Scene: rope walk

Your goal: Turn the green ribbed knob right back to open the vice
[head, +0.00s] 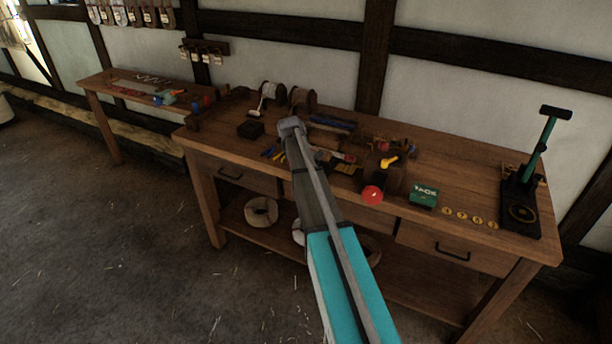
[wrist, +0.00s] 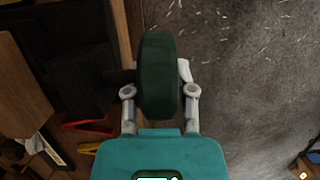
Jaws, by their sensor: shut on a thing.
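The green ribbed knob (wrist: 158,72) is large and dark green in the wrist view, standing upright in the frame between my fingers. My gripper (wrist: 160,92) has a finger on each side of the knob and is shut on it. A dark bulk (wrist: 75,55) lies left of the knob and may be the vice body; it is too dark to tell. How far the vice's jaws stand apart does not show. In the head view my arm reaches over the front of the workbench (head: 470,180), and I cannot make out the knob or the vice there.
On the bench are a green box (head: 423,194), a red ball-shaped thing (head: 372,193), yellow discs (head: 465,217) and a tall press-like tool (head: 530,185) at the right. A second bench (head: 110,82) stands at the back left. The floor in front (head: 150,250) is clear.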

